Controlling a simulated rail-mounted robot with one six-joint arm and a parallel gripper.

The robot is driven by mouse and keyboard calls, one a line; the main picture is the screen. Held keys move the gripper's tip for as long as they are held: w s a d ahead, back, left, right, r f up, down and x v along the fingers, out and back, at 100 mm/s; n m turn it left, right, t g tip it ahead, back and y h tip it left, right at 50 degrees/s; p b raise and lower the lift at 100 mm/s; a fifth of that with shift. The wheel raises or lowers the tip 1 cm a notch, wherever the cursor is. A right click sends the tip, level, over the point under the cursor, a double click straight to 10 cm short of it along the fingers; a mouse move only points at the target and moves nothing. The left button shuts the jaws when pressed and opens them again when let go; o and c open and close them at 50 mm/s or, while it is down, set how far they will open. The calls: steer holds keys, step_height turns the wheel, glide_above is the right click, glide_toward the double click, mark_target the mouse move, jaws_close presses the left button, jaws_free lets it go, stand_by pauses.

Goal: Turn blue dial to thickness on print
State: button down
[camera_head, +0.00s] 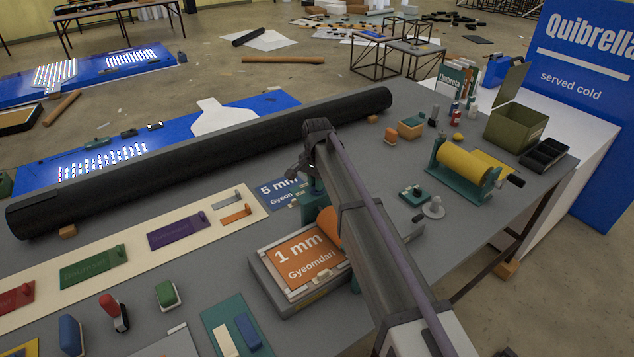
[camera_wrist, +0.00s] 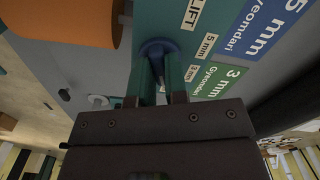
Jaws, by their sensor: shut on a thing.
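The blue dial (camera_wrist: 157,48) shows in the wrist view on a teal panel (camera_wrist: 165,14) with "LIFT", "5 mm" and "3 mm" labels. My gripper (camera_wrist: 160,92) is shut on the dial, with a finger on each side of its stem. The dial's pointer and setting cannot be made out. In the head view my gripper (camera_head: 314,185) is at the teal machine, and my arm hides the dial. The orange print (camera_head: 305,258) reading "1 mm Gyeomdari" lies face up on a grey bed (camera_head: 272,284) just in front of the machine.
An orange roller (camera_wrist: 60,22) is close by on the left in the wrist view. A blue "5 mm" card (camera_head: 283,195) lies behind the machine. A long black roll (camera_head: 200,150) lies along the table's back. Stamps and colored cards lie at the left; a yellow roller (camera_head: 465,165) stands right.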

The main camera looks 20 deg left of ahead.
stand_by(0.3)
steer(key=c, duration=1.1)
jaws_free()
steer(key=shift+c, duration=0.2)
step_height(320, 180, up, 11)
steer(key=p, duration=1)
steer(key=shift+p, duration=0.4)
steer(key=shift+f, duration=0.1)
